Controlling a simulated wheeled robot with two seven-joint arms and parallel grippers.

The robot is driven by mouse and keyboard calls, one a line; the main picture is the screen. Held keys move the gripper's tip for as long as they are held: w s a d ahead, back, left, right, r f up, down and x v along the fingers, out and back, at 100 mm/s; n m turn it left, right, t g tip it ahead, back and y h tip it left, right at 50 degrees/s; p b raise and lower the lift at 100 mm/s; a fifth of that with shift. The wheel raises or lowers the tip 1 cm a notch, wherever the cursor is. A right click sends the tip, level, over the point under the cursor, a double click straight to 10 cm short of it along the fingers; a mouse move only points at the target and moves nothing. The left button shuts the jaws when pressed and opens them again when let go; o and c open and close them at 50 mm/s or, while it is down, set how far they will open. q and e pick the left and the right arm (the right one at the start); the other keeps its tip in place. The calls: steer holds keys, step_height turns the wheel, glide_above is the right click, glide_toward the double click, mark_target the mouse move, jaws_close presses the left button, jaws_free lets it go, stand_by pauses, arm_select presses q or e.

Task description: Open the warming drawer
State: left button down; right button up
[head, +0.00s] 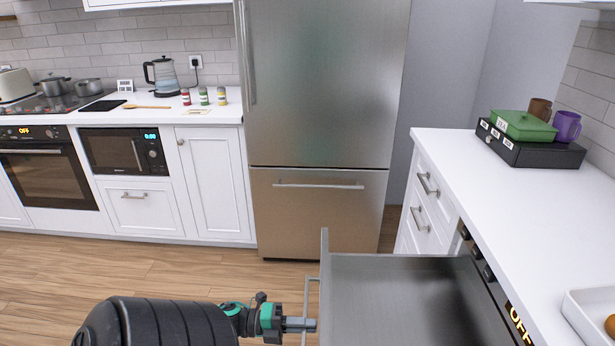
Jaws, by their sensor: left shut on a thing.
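The warming drawer (405,290) is a grey metal drawer at the lower right. It stands pulled out from the unit under the right counter, and its bare inside shows. Its front panel (324,262) is seen nearly edge-on, with a thin bar handle (307,290) on its left side. My left gripper (312,325) comes in from the left, black and green, and is shut on the handle. The lower end of the handle and the drawer's near part are cut off by the frame edge. My right gripper is not in view.
The right counter (500,200) holds a black box (530,152) with a green container (523,125) and mugs. A white tray (590,315) lies at its near edge. Control knobs and a lit OFF display line the unit's front. Open wooden floor (170,275) lies left of the drawer.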

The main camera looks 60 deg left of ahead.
arm_select(q)
steer(key=c, duration=1.6)
jaws_free()
steer(key=shift+o, duration=0.5)
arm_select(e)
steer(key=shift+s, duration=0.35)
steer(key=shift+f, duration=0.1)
